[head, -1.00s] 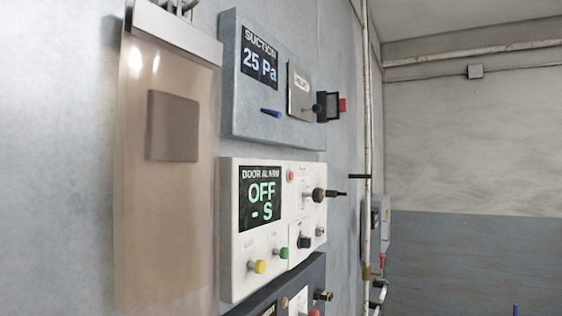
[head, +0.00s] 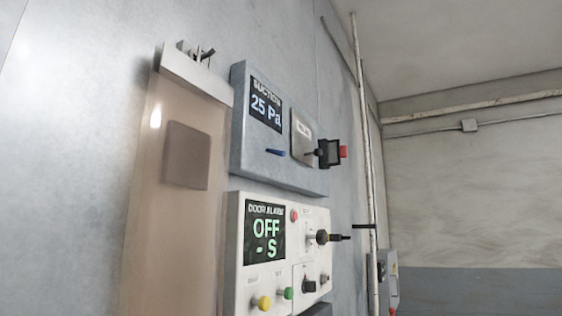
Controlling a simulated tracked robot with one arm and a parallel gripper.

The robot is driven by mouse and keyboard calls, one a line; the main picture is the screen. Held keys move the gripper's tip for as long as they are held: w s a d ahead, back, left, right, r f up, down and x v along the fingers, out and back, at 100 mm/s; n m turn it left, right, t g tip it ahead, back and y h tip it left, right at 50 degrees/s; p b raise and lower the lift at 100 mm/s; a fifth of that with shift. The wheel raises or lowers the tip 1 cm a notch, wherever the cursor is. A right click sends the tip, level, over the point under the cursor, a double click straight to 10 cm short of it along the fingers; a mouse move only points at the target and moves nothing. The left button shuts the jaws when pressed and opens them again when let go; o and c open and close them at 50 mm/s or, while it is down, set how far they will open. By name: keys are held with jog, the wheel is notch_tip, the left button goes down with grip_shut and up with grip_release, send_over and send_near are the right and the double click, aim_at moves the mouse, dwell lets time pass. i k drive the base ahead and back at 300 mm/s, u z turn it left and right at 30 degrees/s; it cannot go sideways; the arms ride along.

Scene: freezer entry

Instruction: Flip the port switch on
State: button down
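A grey panel (head: 300,171) on the wall has a display (head: 265,103) reading "SUCTION 25 Pa". A blue lever (head: 276,153) sticks out from its lower face. A pale plate (head: 303,137) beside it carries a small lever; its label is too small to read. My gripper is not in view.
Below hangs a white panel (head: 236,267) with a display (head: 264,232) reading "DOOR ALARM OFF - S", several knobs and buttons. A translucent strip (head: 182,220) hangs at left. A vertical pipe (head: 372,200) and a grey box (head: 390,280) stand to the right.

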aim_at(282, 153)
jog(key=k, duration=0.6)
jog(key=z, duration=0.4)
jog(key=i, duration=1.65)
jog(key=u, duration=0.05)
